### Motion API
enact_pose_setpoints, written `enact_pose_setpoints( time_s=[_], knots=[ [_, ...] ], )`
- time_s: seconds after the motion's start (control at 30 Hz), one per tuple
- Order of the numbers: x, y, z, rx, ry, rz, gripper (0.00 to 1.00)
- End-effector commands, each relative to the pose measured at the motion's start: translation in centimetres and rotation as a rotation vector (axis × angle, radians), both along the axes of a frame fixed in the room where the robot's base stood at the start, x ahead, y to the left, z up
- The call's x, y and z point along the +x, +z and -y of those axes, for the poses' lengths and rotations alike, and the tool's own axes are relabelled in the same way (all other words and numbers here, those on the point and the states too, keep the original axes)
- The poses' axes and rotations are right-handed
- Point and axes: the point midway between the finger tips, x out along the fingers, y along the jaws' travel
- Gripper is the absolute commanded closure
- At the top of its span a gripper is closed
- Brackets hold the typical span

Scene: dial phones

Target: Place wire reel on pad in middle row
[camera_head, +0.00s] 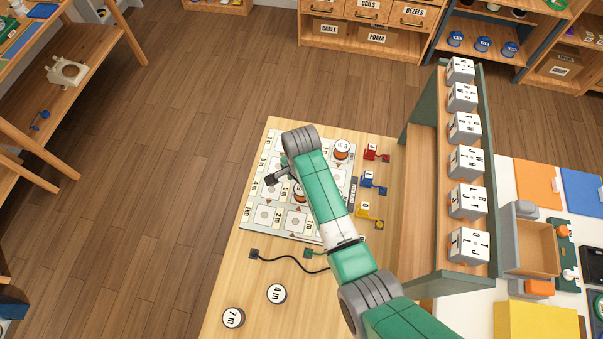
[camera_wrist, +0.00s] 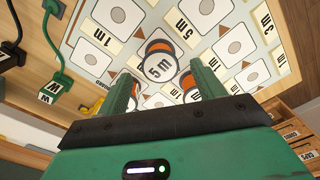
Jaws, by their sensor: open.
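In the wrist view a wire reel labelled 5 m (camera_wrist: 158,68), white-faced with an orange and dark body, stands on the pale board of marked pads (camera_wrist: 196,16). My open gripper (camera_wrist: 164,86) has one finger to each side of this reel in the picture; I cannot tell whether either touches it. Another reel (camera_wrist: 188,84) shows partly behind the right finger. In the head view my arm covers part of the board (camera_head: 250,222). A reel (camera_head: 342,148) stands at its far right, and another (camera_head: 299,192) is half hidden beside my arm.
Reels labelled 4 m (camera_head: 277,293) and 7 m (camera_head: 233,317) stand on the wooden table nearer the front. Red (camera_head: 371,152), blue (camera_head: 369,179) and yellow (camera_head: 364,209) plugs lie right of the board. A tall rack (camera_head: 420,180) with white cubes stands farther right. A black cable (camera_head: 285,259) lies before the board.

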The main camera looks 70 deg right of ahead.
Motion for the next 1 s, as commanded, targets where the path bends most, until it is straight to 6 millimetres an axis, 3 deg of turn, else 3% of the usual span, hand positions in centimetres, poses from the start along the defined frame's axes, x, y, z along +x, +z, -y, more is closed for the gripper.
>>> enact_pose_setpoints(
  time_s=[0.1, 0.3, 0.47, 0.87, 0.93, 1.0],
  knots=[
    [0.1, 3.4, 0.1, -0.003, -0.001, 0.003, 0.32],
    [0.1, 6.8, 0.1, -0.002, -0.001, 0.001, 0.32],
    [0.0, 7.7, 0.0, 0.000, -0.002, 0.000, 0.32],
    [0.0, 7.7, 0.0, -0.001, 0.000, 0.000, 0.32],
    [1.1, 8.5, 0.0, -0.030, 0.035, 0.025, 0.32],
    [4.4, 11.2, -0.1, -0.127, 0.147, 0.104, 0.32]
  ],
)
